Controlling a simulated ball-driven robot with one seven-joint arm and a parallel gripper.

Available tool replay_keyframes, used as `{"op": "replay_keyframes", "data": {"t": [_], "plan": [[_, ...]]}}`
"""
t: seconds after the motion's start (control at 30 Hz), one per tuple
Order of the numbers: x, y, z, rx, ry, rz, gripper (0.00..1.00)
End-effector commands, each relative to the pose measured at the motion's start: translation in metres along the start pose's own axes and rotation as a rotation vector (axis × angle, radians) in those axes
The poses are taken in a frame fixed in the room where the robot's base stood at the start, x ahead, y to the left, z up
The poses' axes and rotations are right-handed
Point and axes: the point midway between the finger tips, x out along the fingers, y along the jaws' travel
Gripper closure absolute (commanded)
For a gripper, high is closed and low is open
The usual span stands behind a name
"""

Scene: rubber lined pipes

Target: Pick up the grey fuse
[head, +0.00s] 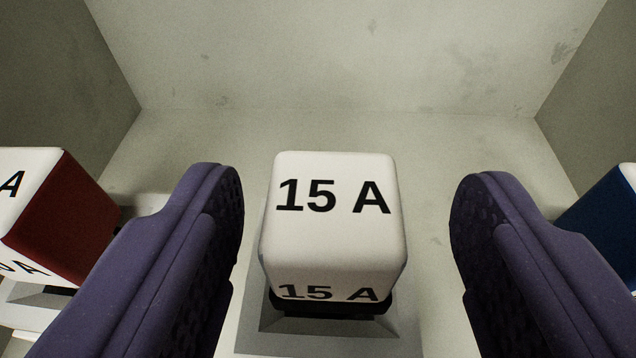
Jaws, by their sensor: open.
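A fuse with a pale grey-white cap marked "15 A" (335,235) stands upright in the middle of the head view. It sits in a square socket (400,335), and its dark lower edge shows just above that socket. My gripper (345,215) is open, with one purple finger to the left of the fuse and one to the right. There is a clear gap between each finger and the fuse. The fuse's lower part and far side are hidden.
A red-sided fuse (70,220) stands at the left, partly behind my left finger. A blue-sided fuse (605,225) is at the right edge, partly cut off. A pale back wall (340,50) and darker side walls (50,70) enclose the space.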

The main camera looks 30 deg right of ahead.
Motion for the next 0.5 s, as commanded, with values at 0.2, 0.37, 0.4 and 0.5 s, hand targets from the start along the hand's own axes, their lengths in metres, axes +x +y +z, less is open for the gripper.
{"op": "replay_keyframes", "data": {"t": [0.2, 0.37, 0.4, 0.5], "plan": [[0.033, -0.005, 0.001, -0.001, -0.001, -0.001, 0.34], [0.037, -0.005, -0.001, -0.001, 0.000, -0.002, 0.34], [0.037, -0.005, -0.001, -0.001, 0.000, -0.002, 0.34], [0.037, -0.005, -0.001, -0.001, 0.000, -0.002, 0.41]]}}
